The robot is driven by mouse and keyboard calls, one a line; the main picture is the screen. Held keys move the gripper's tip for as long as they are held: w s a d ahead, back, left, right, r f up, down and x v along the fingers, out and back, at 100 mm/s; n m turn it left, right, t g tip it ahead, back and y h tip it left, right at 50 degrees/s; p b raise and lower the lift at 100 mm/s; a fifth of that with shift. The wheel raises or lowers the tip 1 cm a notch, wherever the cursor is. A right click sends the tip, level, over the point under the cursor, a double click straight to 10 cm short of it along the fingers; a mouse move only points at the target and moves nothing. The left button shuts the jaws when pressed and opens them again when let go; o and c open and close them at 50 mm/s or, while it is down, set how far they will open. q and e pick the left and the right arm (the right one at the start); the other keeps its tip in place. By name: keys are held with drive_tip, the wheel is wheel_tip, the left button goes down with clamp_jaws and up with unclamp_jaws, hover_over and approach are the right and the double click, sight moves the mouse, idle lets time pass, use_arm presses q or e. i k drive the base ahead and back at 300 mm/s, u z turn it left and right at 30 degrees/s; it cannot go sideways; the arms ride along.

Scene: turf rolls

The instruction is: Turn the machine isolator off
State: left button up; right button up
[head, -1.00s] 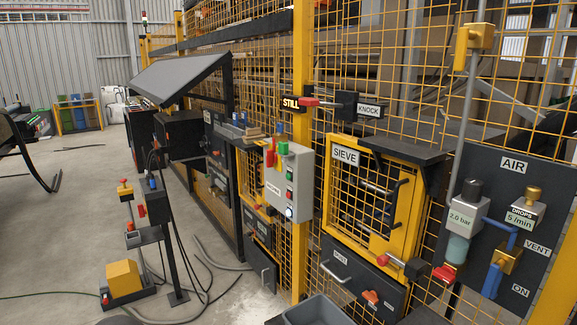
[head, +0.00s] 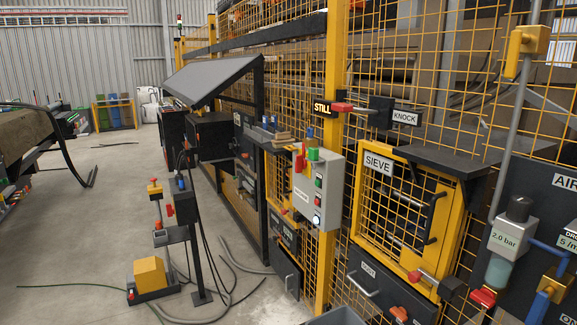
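A grey control box (head: 318,196) is mounted on the yellow post in the middle of the head view. A red handle (head: 299,161) stands upright at its upper left, on a yellow part, and looks like the isolator handle; its marking is too small to read. A green knob (head: 313,154) sits on top of the box. Its front carries green and red buttons and a lit white button (head: 317,219). Neither of my grippers shows.
A pedestal with cables (head: 186,205) and a yellow foot pedal (head: 150,272) stand on the floor left of the box.

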sight(301, 163)
drive_tip(key=u, duration=0.45)
drive_tip(key=k, duration=1.1)
drive_tip(key=u, duration=1.05)
drive_tip(key=i, duration=2.65)
drive_tip(key=z, duration=0.45)
drive_tip(key=i, duration=1.35)
drive_tip(key=z, duration=1.25)
drive_tip(key=i, duration=1.2)
drive_tip(key=z, duration=0.65)
